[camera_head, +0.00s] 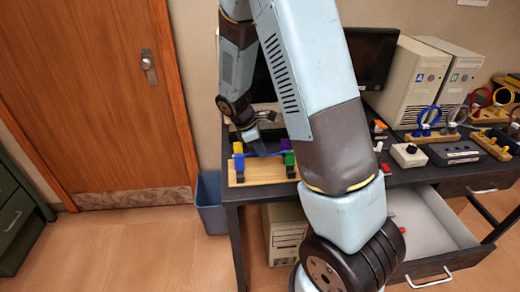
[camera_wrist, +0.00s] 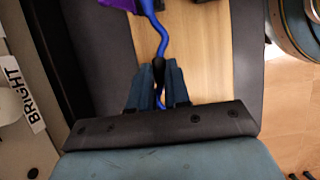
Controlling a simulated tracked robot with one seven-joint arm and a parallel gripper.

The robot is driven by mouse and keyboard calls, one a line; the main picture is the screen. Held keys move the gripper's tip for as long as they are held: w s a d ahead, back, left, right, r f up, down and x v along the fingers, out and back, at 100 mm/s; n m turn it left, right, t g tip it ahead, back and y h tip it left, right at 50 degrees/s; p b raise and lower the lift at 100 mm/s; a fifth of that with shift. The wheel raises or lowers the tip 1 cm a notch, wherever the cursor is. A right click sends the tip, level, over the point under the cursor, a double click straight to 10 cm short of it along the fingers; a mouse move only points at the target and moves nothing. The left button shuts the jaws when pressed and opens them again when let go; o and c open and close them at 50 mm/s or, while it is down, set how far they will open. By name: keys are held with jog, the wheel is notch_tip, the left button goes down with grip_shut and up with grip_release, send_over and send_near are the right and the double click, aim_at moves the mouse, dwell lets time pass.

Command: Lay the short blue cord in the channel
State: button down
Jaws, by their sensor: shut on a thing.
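In the head view my gripper (camera_head: 258,148) is low over the same board (camera_head: 258,179), between a yellow post (camera_head: 238,148) and a green post (camera_head: 289,159). A thin blue stretch of cord (camera_head: 272,153) shows there. A purple piece (camera_wrist: 117,4) is beside the cord at the top of the wrist view. I cannot make out the channel clearly.
The board sits at the desk's left front corner, above a blue bin (camera_head: 209,205). A monitor (camera_head: 370,55) stands behind my arm. A white knob box (camera_head: 408,155) and coloured cord stands are to the right. A drawer (camera_head: 430,235) hangs open below.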

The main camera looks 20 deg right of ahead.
jog(key=shift+f, duration=0.75)
dwell(1.2)
dwell(0.3)
jog(key=shift+c, duration=1.8)
grip_release()
jog(key=v, duration=0.7)
jog(key=shift+r, duration=0.2)
jog(key=shift+a, duration=0.1)
